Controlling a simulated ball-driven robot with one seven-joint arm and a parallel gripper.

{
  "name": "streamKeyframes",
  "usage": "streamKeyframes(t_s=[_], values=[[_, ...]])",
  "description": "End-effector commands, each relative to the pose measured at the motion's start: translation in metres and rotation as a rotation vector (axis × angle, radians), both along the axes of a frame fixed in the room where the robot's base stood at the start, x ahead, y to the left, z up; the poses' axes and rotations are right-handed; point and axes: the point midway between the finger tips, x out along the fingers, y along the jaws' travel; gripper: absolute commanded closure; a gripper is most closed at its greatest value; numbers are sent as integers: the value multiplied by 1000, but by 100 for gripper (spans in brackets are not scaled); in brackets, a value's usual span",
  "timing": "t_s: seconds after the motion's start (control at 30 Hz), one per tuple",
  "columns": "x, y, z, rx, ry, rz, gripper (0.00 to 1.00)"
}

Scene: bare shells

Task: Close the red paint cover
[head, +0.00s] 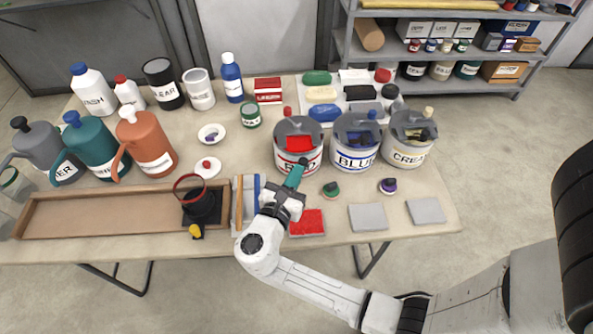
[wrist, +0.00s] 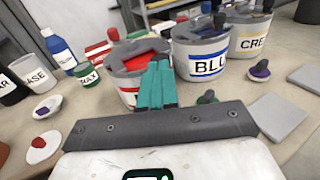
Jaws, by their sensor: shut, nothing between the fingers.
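The red paint pot (head: 284,159) is a grey tub labelled RED, standing on the table. Red paint (head: 299,143) shows through an opening in its top. Its grey cover (head: 291,125) is at the back of the top, with a small knob at its far edge. The pot also shows in the wrist view (wrist: 120,82), partly hidden behind my fingers. My gripper (head: 302,164) has teal fingers, shut and empty, at the front of the pot, over the label. In the wrist view the fingertips (wrist: 160,58) overlap the pot's front rim; I cannot tell whether they touch.
The blue pot (head: 353,160) and cream pot (head: 405,154) stand close on the right. A small green jar (head: 250,115) is at the left. A red pad (head: 307,223) and a green-knobbed item (head: 331,189) lie near my gripper. Bottles and jugs fill the table's left side.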

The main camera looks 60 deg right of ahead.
Motion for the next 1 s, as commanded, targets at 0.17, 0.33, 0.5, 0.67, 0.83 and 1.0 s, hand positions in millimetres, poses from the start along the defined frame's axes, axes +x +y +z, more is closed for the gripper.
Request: streamKeyframes(t_s=[0.17, 0.33, 0.5, 0.67, 0.83, 1.0], values=[[1, -5, -1, 0, 0, 1, 100], [1, -5, -1, 0, 0, 1, 100], [5, -10, 0, 0, -2, -2, 100], [25, -37, 0, 0, -3, -6, 100], [43, -59, -1, 0, -2, -3, 100], [47, -65, 0, 1, -2, -1, 100]])
